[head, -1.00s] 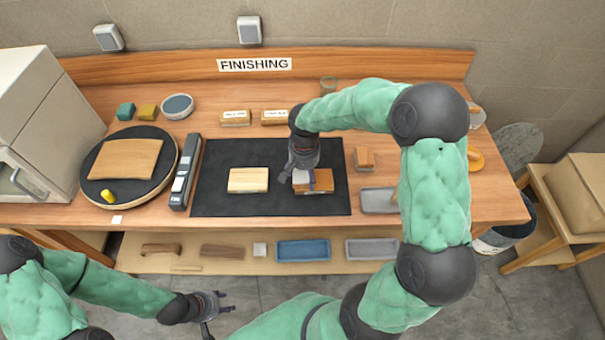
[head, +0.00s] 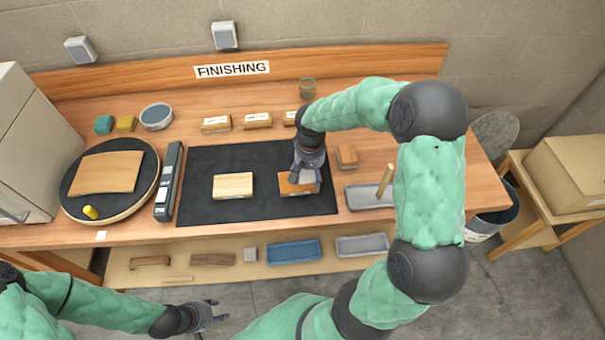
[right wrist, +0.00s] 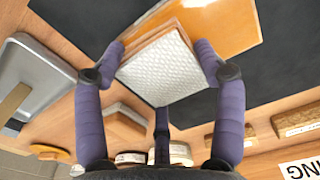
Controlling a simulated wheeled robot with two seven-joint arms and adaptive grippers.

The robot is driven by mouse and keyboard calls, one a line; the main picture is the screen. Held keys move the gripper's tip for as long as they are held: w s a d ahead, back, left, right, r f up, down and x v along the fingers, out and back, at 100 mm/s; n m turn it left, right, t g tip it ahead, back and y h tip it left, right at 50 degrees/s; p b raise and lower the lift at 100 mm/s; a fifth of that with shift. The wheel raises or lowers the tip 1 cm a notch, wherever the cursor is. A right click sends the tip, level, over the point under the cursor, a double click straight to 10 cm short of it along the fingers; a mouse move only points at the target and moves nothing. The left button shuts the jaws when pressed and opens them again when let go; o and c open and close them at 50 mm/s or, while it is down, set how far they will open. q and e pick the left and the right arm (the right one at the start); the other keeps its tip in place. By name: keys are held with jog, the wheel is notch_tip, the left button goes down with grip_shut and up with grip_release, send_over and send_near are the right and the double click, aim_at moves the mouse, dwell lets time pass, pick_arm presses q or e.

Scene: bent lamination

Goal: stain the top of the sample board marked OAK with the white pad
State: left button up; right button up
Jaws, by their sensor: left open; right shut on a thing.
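My right gripper (head: 305,178) is shut on the white pad (right wrist: 160,68), a square block with a white woven face and a wood-coloured edge. It holds the pad over the right part of an orange-brown board (head: 291,186) on the black mat. In the right wrist view this board (right wrist: 232,28) looks glossy; I cannot tell whether the pad touches it. A pale board (head: 233,186) lies to its left on the mat. I cannot read OAK on either board. My left gripper (head: 216,314) is open and empty, below the bench front.
The black mat (head: 205,165) lies mid-bench. A grey tray (head: 362,197) with an upright wooden handle and a small brown block (head: 347,156) stand to the right. Labelled blocks (head: 258,120) line the back. A round turntable (head: 148,187) is at left.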

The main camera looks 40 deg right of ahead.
aim_at(285, 176)
jog(key=shift+s+d+f, duration=0.1)
jog(key=shift+s+d, duration=0.15)
jog(key=shift+d, duration=0.15)
jog(key=shift+w+a+b, duration=0.1)
jog(key=shift+w+a, duration=0.55)
jog(key=shift+a, duration=0.55)
jog(key=shift+w+a+b, duration=0.1)
jog(key=shift+w+a, duration=0.55)
jog(key=shift+a, duration=0.6)
jog(key=shift+w+a+b, duration=0.1)
jog(key=shift+w+a, duration=0.55)
jog(key=shift+a, duration=0.55)
jog(key=shift+r, duration=0.2)
jog(key=shift+r+p, duration=2.05)
jog(key=shift+r, duration=0.9)
notch_tip(285, 176, up, 3)
jog(key=shift+r+p, duration=0.1)
jog(key=shift+p, duration=0.95)
